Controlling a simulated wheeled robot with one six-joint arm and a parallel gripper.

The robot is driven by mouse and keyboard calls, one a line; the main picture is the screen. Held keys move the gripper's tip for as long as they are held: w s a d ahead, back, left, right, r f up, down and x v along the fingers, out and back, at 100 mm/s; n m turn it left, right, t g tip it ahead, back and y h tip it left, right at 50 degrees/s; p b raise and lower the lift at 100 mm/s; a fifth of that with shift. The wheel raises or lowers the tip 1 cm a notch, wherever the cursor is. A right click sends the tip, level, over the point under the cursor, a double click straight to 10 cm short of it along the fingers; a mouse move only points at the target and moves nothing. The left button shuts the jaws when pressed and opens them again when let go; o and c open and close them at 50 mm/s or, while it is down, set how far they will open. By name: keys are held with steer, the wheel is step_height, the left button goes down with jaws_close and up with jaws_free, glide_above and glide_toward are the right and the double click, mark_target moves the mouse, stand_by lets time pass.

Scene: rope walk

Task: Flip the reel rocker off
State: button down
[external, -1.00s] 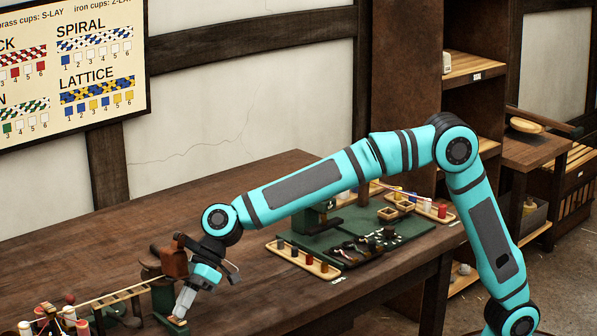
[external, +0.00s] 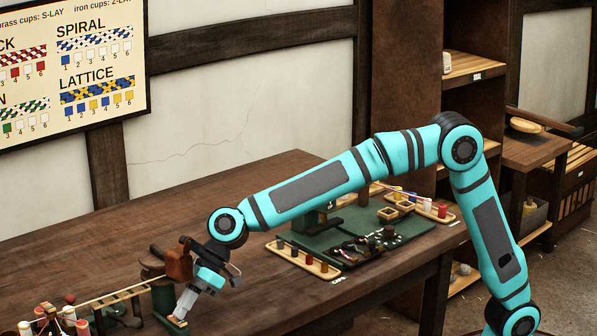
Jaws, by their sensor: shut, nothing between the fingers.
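My gripper (external: 181,314) is shut and empty. It points down at the front part of the green reel stand (external: 163,299) at the lower left of the table. Its fingertips are at or just above a small light-coloured piece on the green base; I cannot tell whether they touch it. The reel rocker is not clearly visible; the fingers and the small scale hide it and its position.
A green mat (external: 350,238) with tools and a bobbin tray (external: 303,259) lie to the right. The table (external: 120,232) is bare behind the stand.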

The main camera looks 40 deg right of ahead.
steer(key=shift+w+d+f, duration=0.15)
steer(key=shift+w+f, duration=0.45)
steer(key=shift+w, duration=0.1)
steer(key=shift+r, duration=0.3)
steer(key=d+r, duration=0.7)
steer(key=r, duration=0.4)
steer(key=shift+w+r, duration=0.2)
steer(key=shift+w, duration=0.25)
